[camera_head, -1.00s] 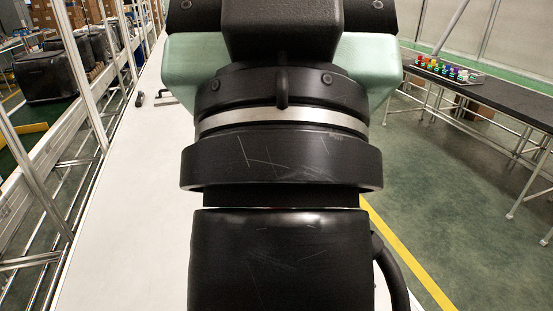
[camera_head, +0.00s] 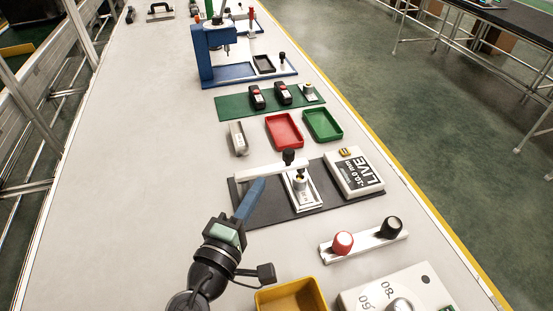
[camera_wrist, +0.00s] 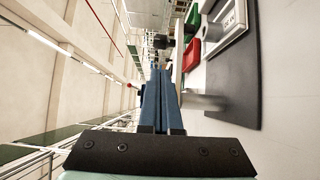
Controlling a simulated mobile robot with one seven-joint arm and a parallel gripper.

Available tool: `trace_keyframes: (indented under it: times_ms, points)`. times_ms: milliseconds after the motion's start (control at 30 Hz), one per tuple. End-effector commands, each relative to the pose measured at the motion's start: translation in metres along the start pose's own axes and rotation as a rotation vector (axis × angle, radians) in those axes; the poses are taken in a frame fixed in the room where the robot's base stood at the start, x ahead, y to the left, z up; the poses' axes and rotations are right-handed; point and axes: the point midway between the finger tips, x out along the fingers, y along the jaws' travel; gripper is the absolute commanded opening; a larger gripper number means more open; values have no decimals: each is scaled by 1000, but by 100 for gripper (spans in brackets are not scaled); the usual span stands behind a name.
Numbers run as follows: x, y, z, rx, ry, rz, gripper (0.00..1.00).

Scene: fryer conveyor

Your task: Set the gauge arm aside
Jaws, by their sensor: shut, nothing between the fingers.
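The gauge arm (camera_head: 270,172) is a white bar with a black knob (camera_head: 289,156). It lies across a white gauge base (camera_head: 303,195) on a dark mat (camera_head: 262,212). My gripper (camera_head: 260,182) has blue fingers, shut and empty, with its tips beside the bar's left part. In the head view I cannot tell whether they touch it. In the wrist view, the shut fingers (camera_wrist: 160,70) point forward, and a pale bar end (camera_wrist: 203,102), likely the gauge arm, is close on their right.
A white box marked LIVE (camera_head: 354,173) stands on the mat's right. Red (camera_head: 284,131) and green (camera_head: 322,124) trays and a small metal block (camera_head: 237,138) lie behind. A two-knob bar (camera_head: 365,245) and yellow bin (camera_head: 292,296) are in front. The bench left is clear.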

Motion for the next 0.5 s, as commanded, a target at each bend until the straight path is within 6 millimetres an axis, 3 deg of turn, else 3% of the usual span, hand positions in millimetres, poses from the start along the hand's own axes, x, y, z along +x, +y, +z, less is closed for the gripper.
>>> trace_keyframes:
  times_ms: [333,500]
  points:
    - [3,1,0,1,-2,1,0]
    - [23,3,1,3,-4,2,0]
